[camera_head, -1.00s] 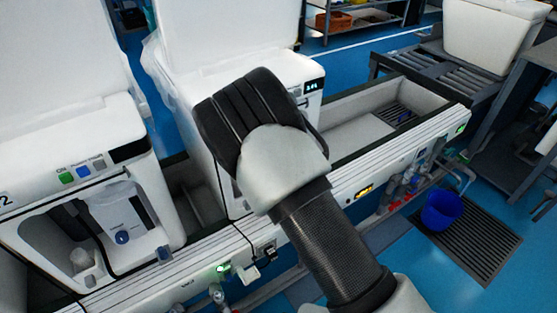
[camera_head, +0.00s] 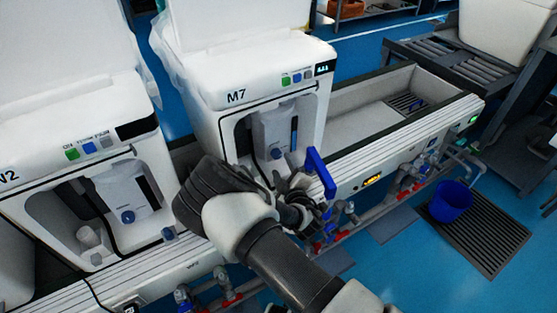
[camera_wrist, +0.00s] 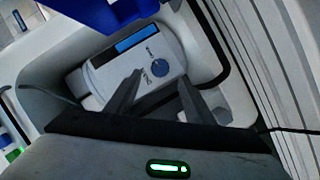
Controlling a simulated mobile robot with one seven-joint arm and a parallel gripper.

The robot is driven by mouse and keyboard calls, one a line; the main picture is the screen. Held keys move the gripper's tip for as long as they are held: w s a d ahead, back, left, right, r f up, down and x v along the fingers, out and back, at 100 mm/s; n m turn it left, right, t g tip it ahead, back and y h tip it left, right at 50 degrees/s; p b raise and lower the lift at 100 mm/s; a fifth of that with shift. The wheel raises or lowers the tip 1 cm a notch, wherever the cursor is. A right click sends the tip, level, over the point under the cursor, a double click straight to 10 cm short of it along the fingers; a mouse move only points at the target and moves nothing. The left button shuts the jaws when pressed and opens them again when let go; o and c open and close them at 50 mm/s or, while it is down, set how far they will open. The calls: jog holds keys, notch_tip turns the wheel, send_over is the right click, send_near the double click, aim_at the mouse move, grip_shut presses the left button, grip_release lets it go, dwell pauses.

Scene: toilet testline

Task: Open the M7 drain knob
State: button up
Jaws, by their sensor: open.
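The M7 machine (camera_head: 238,97) is white and stands at the centre of the head view, with "M7" on its front. In its front recess is a light box with a round blue knob (camera_head: 277,153). The wrist view shows this blue knob (camera_wrist: 160,67) on the box's face, with small dark lettering beside it that I cannot read surely. My gripper (camera_wrist: 160,80) is open and empty, its two dark fingers pointing toward the box, with the knob between their tips in the picture. The gap in depth is unclear. In the head view my wrist hides the recess's lower part.
A similar white machine (camera_head: 75,140) stands to the left. A white bench rail (camera_head: 400,140) runs below the machines, with pipes and red-and-blue valves under it. A blue bucket (camera_head: 450,200) stands on a floor grate at right. A blue angled bar (camera_head: 320,172) rises beside my gripper.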

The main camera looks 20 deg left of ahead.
aim_at(278, 156)
jog(key=b+x, duration=0.1)
jog(key=x, duration=0.5)
jog(key=shift+w+a, duration=0.1)
jog(key=shift+w, duration=0.2)
